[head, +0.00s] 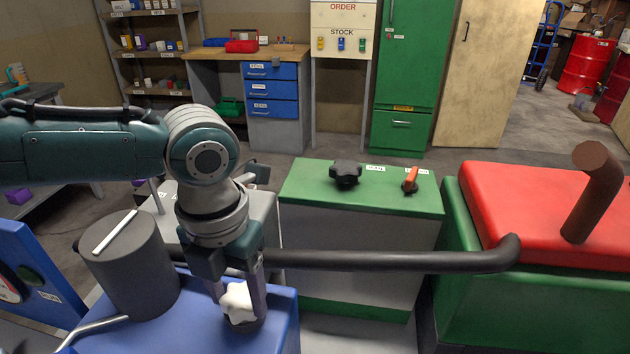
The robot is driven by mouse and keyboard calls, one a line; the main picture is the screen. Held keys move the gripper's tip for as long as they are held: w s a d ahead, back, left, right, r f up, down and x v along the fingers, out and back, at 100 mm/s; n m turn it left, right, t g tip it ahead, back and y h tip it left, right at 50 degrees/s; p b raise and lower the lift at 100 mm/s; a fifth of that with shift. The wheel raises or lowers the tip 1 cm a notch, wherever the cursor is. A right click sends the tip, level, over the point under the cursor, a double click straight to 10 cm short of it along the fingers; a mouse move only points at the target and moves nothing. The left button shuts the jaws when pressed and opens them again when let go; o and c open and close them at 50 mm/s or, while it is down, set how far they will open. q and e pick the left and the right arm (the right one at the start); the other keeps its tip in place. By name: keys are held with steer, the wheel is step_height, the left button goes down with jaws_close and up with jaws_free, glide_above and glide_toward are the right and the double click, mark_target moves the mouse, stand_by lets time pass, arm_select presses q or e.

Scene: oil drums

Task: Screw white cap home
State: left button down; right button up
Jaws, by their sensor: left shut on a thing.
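The white cap (237,302) is a lobed knob on top of the blue unit (272,335) at the lower middle of the head view. It sits over a dark round base (247,326). My left gripper (239,298) reaches down from above, its two fingers on either side of the cap, and it is shut on it. The fingers hide part of the cap. I cannot tell how deep the cap sits on its base. My right gripper is not in view.
A dark grey cylinder (128,268) stands left of my gripper. A black pipe (390,261) runs rightward behind it. A green-topped box (360,190) carries a black knob (345,173) and an orange-handled valve (411,178). A red-lidded green box (515,200) is at right.

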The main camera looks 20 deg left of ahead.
mark_target(237, 300)
arm_select(q)
steer(key=shift+c, duration=0.3)
jaws_free()
step_height(237, 300, up, 10)
steer(key=s+d+f+n+t+h, duration=0.25)
steer(key=s+d+n, duration=0.55)
steer(key=d+n, duration=0.55)
steer(key=s+a+n+t+y, duration=0.1)
steer(key=s+a+n, duration=0.35)
steer(key=n, duration=0.55)
steer(key=s+a+n+y, duration=0.25)
steer(key=a+n, duration=0.35)
steer(key=n, duration=0.4)
step_height(237, 300, up, 30)
steer(key=h+p, duration=0.1)
steer(key=p, duration=2.9)
steer(key=shift+s+m, duration=0.25)
steer(key=shift+m, duration=0.2)
